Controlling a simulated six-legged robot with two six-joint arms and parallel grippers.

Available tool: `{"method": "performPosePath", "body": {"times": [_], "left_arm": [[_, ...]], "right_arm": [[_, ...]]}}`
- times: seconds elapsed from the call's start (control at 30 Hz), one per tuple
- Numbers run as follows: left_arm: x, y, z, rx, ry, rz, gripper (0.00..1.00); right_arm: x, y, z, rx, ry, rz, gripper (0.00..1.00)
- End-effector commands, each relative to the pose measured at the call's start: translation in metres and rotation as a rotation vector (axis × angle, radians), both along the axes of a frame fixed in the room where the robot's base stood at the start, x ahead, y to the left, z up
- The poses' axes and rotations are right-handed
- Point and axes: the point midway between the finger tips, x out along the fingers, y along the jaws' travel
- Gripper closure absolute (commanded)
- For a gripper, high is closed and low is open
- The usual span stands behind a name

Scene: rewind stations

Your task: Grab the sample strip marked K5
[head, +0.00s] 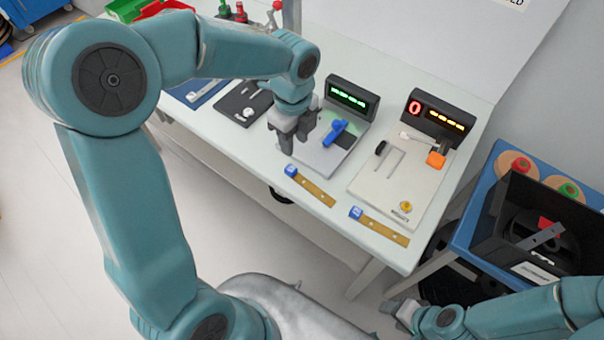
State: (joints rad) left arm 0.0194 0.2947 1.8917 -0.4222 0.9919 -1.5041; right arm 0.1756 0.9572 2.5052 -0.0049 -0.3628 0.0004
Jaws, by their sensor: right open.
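Two brass-coloured strips with blue tags lie near the table's front edge. One strip (318,191) is on the left, and the other strip (386,229) is to its right. The tag markings are too small to read, so I cannot tell which is K5. My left gripper (300,146) points down above the table, behind the left strip and apart from it. Its fingers look parted, with nothing seen between them. My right gripper (391,318) is low at the bottom right, off the table, open and empty.
A station with a green display (352,97) and blue handle (340,130) stands behind the left strip. A station with an amber display (437,116) and orange block (436,160) stands behind the right strip. A black bin (490,240) sits on a blue cart at right.

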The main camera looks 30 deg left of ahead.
Motion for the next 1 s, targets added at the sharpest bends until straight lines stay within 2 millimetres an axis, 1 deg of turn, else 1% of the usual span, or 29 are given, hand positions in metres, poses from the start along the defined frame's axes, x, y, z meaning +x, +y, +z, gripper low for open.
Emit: {"method": "performPosePath", "body": {"times": [0.03,0.1,0.2,0.3,0.47,0.7,0.8,1.0], "left_arm": [[-0.002,0.000,-0.014,0.000,0.005,0.000,0.62],[-0.003,0.000,-0.030,0.000,0.006,0.000,0.62],[-0.003,0.000,-0.048,0.001,0.004,0.000,0.62],[-0.003,0.000,-0.060,-0.001,0.002,0.001,0.62],[-0.001,0.001,-0.071,0.000,0.001,0.000,0.62],[0.000,0.004,-0.109,-0.001,0.002,0.000,0.62],[0.001,0.004,-0.117,-0.002,0.001,0.000,0.62],[0.002,0.004,-0.117,-0.001,-0.002,0.000,0.62]], "right_arm": [[0.000,0.000,-0.001,0.000,0.000,0.000,0.46],[0.000,0.000,-0.002,0.000,0.000,0.000,0.46],[0.000,0.000,-0.002,0.000,0.000,0.000,0.46],[0.000,0.000,-0.003,0.000,0.000,0.000,0.46],[0.000,0.000,-0.002,0.000,0.000,0.000,0.46],[0.000,0.000,0.000,0.000,0.000,0.000,0.46],[0.000,0.000,0.000,0.000,0.000,0.000,0.46],[0.000,0.000,0.000,0.000,0.000,0.000,0.46]]}}
